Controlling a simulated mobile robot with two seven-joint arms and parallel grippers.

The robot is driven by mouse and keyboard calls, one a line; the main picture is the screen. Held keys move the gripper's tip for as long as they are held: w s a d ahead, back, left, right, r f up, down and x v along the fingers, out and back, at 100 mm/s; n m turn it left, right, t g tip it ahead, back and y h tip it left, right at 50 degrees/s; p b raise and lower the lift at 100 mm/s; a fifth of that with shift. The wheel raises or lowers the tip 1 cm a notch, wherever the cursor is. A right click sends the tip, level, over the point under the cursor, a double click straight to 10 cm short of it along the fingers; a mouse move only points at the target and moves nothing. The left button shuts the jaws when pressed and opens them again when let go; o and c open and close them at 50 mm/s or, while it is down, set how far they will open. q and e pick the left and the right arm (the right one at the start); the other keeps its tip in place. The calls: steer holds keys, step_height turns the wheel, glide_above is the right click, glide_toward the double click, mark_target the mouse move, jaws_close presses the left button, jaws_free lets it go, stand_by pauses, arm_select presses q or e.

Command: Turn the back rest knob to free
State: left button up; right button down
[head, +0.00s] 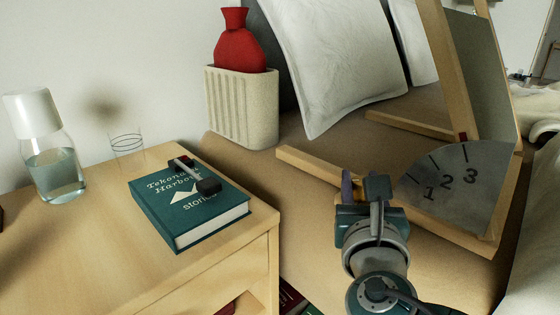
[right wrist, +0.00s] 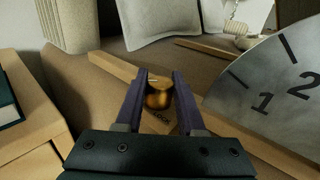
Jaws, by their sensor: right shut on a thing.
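The back rest is a wooden frame (head: 330,178) on the bed with a tilted panel (head: 487,80). A grey quarter-round plate (head: 452,190) marked 1, 2, 3 is at its side; it also shows in the right wrist view (right wrist: 290,80). The brass knob (right wrist: 158,98) sits on the wooden rail, with a light mark on its top. Small lettering beside it seems to read LOCK. My right gripper (right wrist: 159,88) is shut on the knob, one finger on each side. In the head view my right gripper (head: 365,186) hides the knob. My left gripper is not in view.
A wooden nightstand (head: 90,265) stands at the left with a water carafe (head: 52,170) and a green book (head: 185,225). A dark object (head: 207,186) lies on the book. A cream ribbed holder (head: 243,110) with a red bottle (head: 232,45) and pillows (head: 335,60) are behind.

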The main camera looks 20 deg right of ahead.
steer(key=shift+n+t+y, duration=0.5)
steer(key=shift+n+y, duration=0.4)
steer(key=shift+y, duration=0.2)
steer(key=shift+f+n+t+y+b, duration=0.1)
steer(key=shift+n+t+y+b, duration=0.3)
steer(key=shift+n+y, duration=0.6)
steer(key=y+b, duration=0.1)
steer(key=n+y+b, duration=0.1)
steer(key=y, duration=0.1)
steer(key=shift+f+n+t+y, duration=0.1)
steer(key=shift+n+t+y, duration=0.2)
steer(key=shift+n+y+b, duration=0.8)
steer(key=shift+y+b, duration=0.4)
steer(key=shift+r, duration=0.2)
steer(key=c, duration=0.5)
jaws_free()
steer(key=s, duration=0.3)
steer(key=s+p, duration=0.1)
steer(key=s, duration=0.2)
steer(key=s+p, duration=0.1)
steer(key=s, duration=0.3)
steer(key=shift+d, duration=0.4)
